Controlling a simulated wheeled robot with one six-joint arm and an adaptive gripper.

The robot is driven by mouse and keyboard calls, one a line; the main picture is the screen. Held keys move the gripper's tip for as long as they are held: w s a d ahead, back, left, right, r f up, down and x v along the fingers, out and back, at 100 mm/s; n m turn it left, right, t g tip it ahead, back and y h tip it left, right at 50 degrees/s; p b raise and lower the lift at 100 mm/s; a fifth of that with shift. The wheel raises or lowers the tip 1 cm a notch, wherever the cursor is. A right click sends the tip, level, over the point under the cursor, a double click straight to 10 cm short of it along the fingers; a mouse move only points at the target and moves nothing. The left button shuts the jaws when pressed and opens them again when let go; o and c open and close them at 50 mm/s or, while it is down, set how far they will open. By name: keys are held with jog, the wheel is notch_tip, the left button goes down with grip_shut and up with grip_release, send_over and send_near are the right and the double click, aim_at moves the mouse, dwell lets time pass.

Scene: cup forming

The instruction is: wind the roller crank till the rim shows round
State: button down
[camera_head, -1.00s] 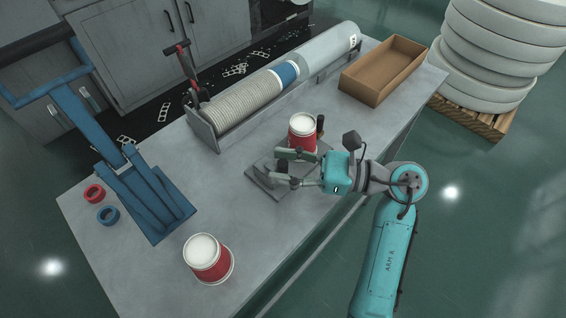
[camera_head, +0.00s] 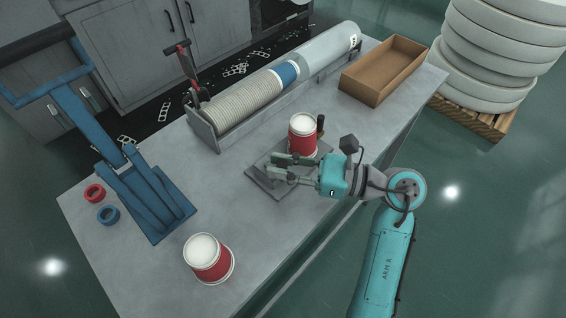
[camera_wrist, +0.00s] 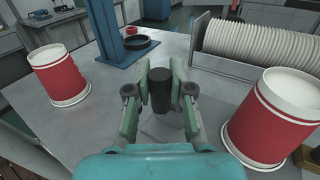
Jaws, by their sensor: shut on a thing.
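My gripper (camera_head: 272,167) is shut on a dark upright crank handle (camera_wrist: 160,92), which stands between its two fingers in the wrist view. The fingers reach over the grey plate of the roller (camera_head: 265,191) in the head view. A red cup with a white rim (camera_head: 303,140) stands on the roller, just beyond my fingers. The same cup shows at the right of the wrist view (camera_wrist: 270,122). Its rim looks round from above, but small flaws cannot be told. My gripper hides part of the roller and the crank arm.
A second red cup (camera_head: 207,258) stands at the table's front left. A long stack of cups lies in a rack (camera_head: 207,133) behind. A cardboard box (camera_head: 372,91) sits far right.

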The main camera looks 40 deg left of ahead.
jog(key=m+t, duration=0.1)
jog(key=t, duration=0.1)
jog(key=s+m+t+y, duration=0.1)
jog(key=t, duration=0.1)
jog(key=shift+s+a+m, duration=0.1)
jog(key=shift+s+m, duration=0.05)
jog(key=shift+m, duration=0.25)
jog(key=m+t, duration=0.2)
jog(key=t, duration=0.1)
jog(key=s+t, duration=0.1)
jog(key=shift+a+m+y, duration=0.3)
jog(key=shift+m+y, duration=0.1)
jog(key=shift+s+a+m+t+h, duration=0.2)
jog(key=shift+m+t, duration=0.45)
jog(key=shift+t, duration=0.45)
jog(key=shift+a+m+t+h, duration=0.1)
jog(key=shift+m+t+h, duration=0.15)
jog(key=shift+m+t, duration=0.65)
jog(key=shift+s+a+m+t+h, duration=0.2)
jog(key=shift+m+t, duration=0.25)
jog(key=shift+t, duration=0.85)
jog(key=shift+w+m+t, duration=0.1)
jog(key=shift+m+t, duration=0.2)
jog(key=shift+t, duration=0.1)
jog(key=c, duration=1)
grip_release()
jog(key=shift+v, duration=3.7)
